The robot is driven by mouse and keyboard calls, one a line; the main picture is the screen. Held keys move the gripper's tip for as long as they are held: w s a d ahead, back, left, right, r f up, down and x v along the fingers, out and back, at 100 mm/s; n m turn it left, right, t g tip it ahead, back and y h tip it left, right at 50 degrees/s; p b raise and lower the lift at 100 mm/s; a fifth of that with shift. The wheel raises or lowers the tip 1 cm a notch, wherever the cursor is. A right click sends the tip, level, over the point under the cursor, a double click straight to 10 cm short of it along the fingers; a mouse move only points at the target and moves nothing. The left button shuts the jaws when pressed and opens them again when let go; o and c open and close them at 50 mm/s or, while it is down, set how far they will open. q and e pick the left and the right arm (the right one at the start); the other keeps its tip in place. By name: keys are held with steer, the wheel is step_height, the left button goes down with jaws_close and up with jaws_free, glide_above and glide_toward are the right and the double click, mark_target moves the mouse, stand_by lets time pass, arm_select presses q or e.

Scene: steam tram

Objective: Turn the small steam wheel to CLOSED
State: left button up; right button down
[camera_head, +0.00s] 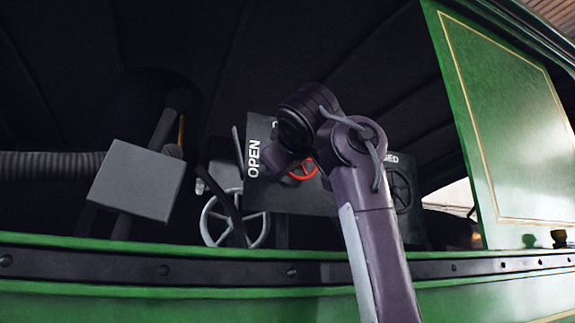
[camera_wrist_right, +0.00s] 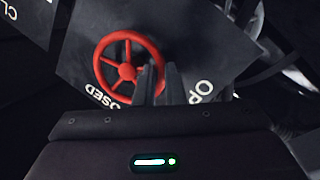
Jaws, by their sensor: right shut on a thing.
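The small steam wheel (camera_wrist_right: 128,63) is red with spokes and sits on a dark panel (camera_wrist_right: 205,45) in the right wrist view. White lettering on the panel reads OPEN on one side and CLOSED on the other, both partly covered. My right gripper (camera_wrist_right: 157,78) is shut on the wheel's rim at its right side in that view. In the head view, part of the red wheel (camera_head: 303,170) shows behind my right arm, which hides the gripper's fingers. The word OPEN (camera_head: 253,158) stands at the panel's left edge there. My left gripper is not in view.
A larger grey wheel (camera_head: 234,219) stands left of the panel, and a dark wheel (camera_head: 400,190) is to its right. A grey box (camera_head: 136,182) is at the left. The green tram side with its dark riveted rail (camera_head: 190,268) runs across the front.

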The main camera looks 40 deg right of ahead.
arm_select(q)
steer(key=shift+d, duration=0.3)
arm_select(e)
steer(key=shift+w+a+r+m+g+y, duration=0.1)
steer(key=shift+r+m+g+y, duration=0.25)
steer(key=shift+m, duration=1.05)
steer(key=shift+w+a+r+m+g+y, duration=0.1)
steer(key=shift+r+m+y, duration=0.3)
steer(key=shift+m, duration=1)
steer(key=shift+a+r+m+g+y, duration=0.1)
steer(key=shift+r+m+g+y, duration=0.3)
steer(key=shift+m, duration=1)
steer(key=shift+d+r, duration=0.1)
steer(key=shift+r, duration=0.1)
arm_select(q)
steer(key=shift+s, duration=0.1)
